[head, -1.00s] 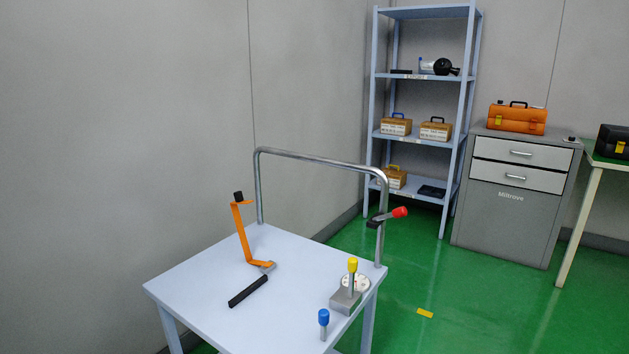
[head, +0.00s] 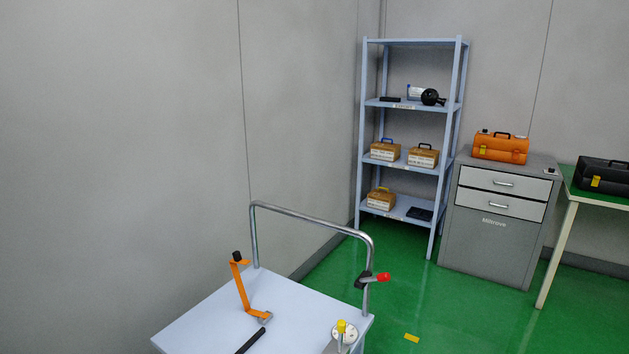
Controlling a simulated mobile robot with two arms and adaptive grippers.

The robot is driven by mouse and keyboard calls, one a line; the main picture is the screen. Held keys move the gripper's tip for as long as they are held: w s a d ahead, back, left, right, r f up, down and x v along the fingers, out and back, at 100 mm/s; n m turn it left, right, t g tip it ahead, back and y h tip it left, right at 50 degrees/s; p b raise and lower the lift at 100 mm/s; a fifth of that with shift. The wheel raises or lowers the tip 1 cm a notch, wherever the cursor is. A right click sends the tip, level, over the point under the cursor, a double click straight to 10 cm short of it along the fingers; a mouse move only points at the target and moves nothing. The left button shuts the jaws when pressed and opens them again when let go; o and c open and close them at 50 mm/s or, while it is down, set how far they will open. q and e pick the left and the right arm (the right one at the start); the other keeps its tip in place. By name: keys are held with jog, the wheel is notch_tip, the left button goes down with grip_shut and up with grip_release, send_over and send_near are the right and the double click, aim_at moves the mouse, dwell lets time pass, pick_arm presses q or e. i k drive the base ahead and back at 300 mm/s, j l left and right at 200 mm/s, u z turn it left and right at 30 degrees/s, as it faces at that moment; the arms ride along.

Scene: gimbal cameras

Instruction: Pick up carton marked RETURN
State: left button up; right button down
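Three brown cartons with white labels and carry handles stand on the shelf rack (head: 404,169) in the head view. The carton with the blue handle (head: 385,151) is at the left of the middle shelf. The carton with the black handle (head: 423,156) is right of it on the same shelf. The carton with the yellow handle (head: 381,200) is at the left of the lower shelf. The label text is too small to read, so I cannot tell which is marked RETURN. Neither of my grippers is in view.
A light-blue cart (head: 215,313) with a metal push bar stands in front, bearing an orange bracket (head: 242,287). A grey drawer cabinet (head: 493,240) with an orange toolbox (head: 500,148) stands right of the rack. Green floor (head: 385,275) is open between cart and rack.

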aim_at(384, 200)
jog(key=i+l+z, duration=0.1)
jog(key=l, duration=0.25)
jog(key=i+l+z, duration=0.15)
jog(key=i+l, duration=0.15)
jog(key=i+l+z, duration=0.1)
jog(key=l, duration=0.3)
jog(key=i+l+z, duration=0.25)
jog(key=i, duration=0.4)
jog(key=i+l+z, duration=0.2)
jog(key=i, duration=0.5)
jog(key=i+l+z, duration=0.25)
jog(key=i, duration=0.5)
jog(key=i+j+u, duration=0.2)
jog(key=i+u, duration=1.05)
jog(key=i+l+u, duration=0.2)
jog(key=u, duration=0.25)
jog(key=i+l, duration=0.05)
jog(key=i, duration=0.05)
